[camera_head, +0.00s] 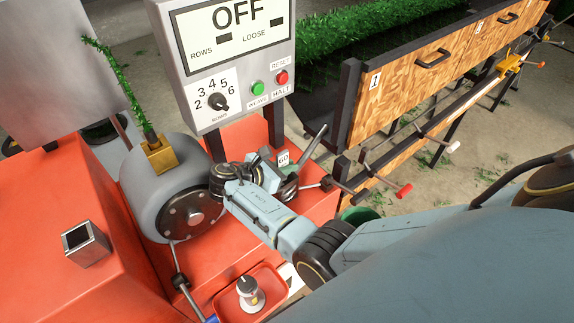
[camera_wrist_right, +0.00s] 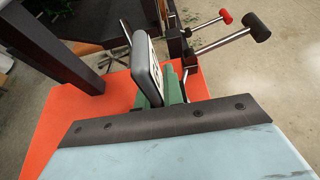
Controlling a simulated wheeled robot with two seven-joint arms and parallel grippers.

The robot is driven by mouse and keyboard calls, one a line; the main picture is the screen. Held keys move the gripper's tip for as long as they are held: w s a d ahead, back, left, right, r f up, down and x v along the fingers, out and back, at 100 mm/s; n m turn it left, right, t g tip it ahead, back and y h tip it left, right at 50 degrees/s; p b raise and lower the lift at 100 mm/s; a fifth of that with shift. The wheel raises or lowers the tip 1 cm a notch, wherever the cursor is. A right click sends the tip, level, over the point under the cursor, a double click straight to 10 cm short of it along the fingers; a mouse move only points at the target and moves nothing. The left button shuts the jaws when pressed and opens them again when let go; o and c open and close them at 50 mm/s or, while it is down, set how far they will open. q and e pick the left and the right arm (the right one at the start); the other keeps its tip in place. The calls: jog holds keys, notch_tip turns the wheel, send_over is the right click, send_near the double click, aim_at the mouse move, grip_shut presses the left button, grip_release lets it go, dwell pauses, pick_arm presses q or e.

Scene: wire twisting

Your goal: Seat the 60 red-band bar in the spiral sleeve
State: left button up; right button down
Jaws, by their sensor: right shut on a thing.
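My right gripper (camera_head: 276,168) is at the end of the light blue arm, over the red bench beside the grey drum. It is shut on a grey plate marked 60 (camera_head: 283,158). The plate also shows edge-on in the right wrist view (camera_wrist_right: 148,70), with green parts below it. A rod slants up from beside the gripper; I cannot tell whether it belongs to the plate. A rod with a red end (camera_head: 403,190) points off the bench's right side; the red end also shows in the right wrist view (camera_wrist_right: 225,16). I cannot make out the spiral sleeve for certain. My left gripper is out of view.
The control panel (camera_head: 240,100) reads OFF. The grey drum (camera_head: 158,180) has a brass block and green sprig on top. A red tray (camera_head: 228,306) holds a knob. An open square metal tube (camera_head: 88,246) is at left. Wooden drawers (camera_head: 400,85) and projecting rods stand at right.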

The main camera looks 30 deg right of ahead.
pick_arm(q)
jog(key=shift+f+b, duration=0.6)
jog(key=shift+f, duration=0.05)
pick_arm(e)
jog(key=shift+f, duration=0.8)
jog(key=c, duration=1.5)
grip_release()
jog(key=shift+c, duration=0.2)
jog(key=shift+o, duration=0.4)
jog(key=shift+s+f, duration=0.1)
jog(key=shift+a, duration=0.15)
